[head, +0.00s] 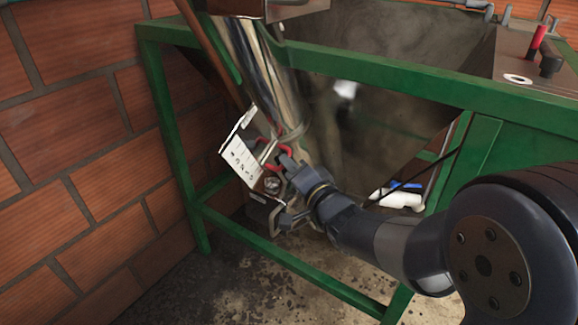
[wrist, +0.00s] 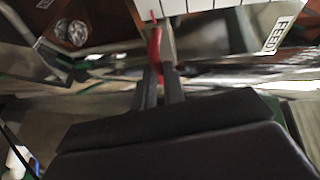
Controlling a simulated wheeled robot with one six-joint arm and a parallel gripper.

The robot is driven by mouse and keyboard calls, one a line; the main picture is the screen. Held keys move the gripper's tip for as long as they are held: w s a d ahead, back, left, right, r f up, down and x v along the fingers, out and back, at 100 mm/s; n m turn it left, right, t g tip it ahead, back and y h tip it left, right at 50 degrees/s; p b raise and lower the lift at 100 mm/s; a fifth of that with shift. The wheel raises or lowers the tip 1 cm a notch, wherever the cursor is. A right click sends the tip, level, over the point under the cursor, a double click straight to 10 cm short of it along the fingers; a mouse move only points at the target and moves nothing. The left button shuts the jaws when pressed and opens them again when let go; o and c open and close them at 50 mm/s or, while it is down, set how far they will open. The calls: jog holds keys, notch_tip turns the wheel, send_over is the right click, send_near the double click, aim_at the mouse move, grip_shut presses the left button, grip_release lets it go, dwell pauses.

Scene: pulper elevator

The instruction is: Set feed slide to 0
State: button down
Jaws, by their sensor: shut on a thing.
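The feed slide's white scale plate (head: 240,152) with printed marks hangs tilted beside the shiny metal pipe. In the wrist view, part of the scale (wrist: 212,6) and a label reading FEED (wrist: 281,33) show along the top. A red handle (head: 268,147) sits at the scale's lower right edge; it also shows in the wrist view (wrist: 155,45). My gripper (head: 284,160) is at the red handle, and in the wrist view its two narrow fingers (wrist: 161,80) are closed around its lower end. The exact slide reading is too small to tell.
A shiny metal pipe (head: 262,70) runs down behind my gripper. A green frame (head: 400,78) surrounds a large grey hopper. A brick wall (head: 80,120) stands at the left. A round metal knob (head: 271,183) lies just below the scale. A white and blue object (head: 400,197) is at the right.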

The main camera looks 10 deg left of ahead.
jog(key=shift+d+f, duration=0.1)
jog(key=shift+f, duration=0.2)
jog(key=c, duration=1.8)
grip_release()
jog(key=shift+w, duration=0.1)
jog(key=o, duration=0.3)
jog(key=shift+r, duration=0.1)
jog(key=p+v, duration=0.1)
jog(key=v, duration=0.9)
jog(key=shift+s+d+p, duration=0.25)
jog(key=shift+s+p, duration=0.05)
